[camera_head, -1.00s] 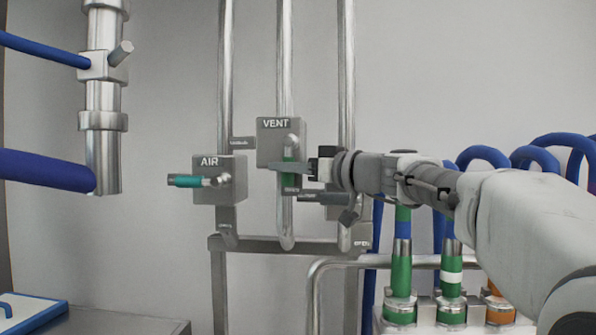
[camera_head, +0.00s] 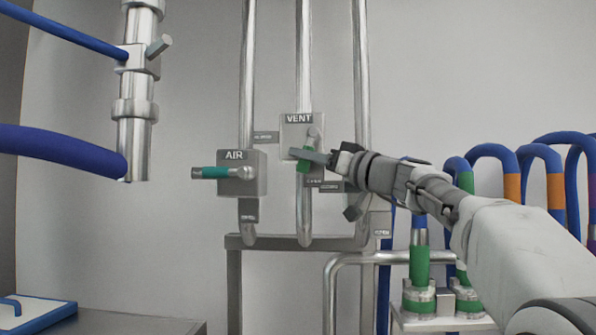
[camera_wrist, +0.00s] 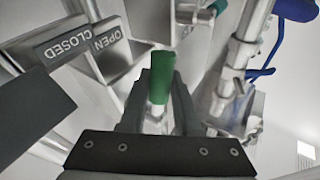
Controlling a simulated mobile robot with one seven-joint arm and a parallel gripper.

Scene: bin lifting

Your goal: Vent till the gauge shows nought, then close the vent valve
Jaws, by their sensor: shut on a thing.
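The vent valve is a grey block (camera_head: 289,130) labelled VENT on the middle pipe. Its green handle (camera_head: 304,167) hangs from the pivot, tilted down and to the left. My gripper (camera_head: 316,157) reaches in from the right and is shut on this handle. In the wrist view, the green handle (camera_wrist: 162,72) stands between the fingers of my gripper (camera_wrist: 158,112). The fingers hide part of the handle in the head view. No gauge can be made out in either view.
Left of the vent valve is the AIR valve (camera_head: 254,179), its teal handle (camera_head: 215,173) level and pointing left. OPEN (camera_wrist: 108,38) and CLOSED (camera_wrist: 62,47) plates show in the wrist view. Blue hoses and green-banded fittings (camera_head: 419,266) stand at the right, below my arm.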

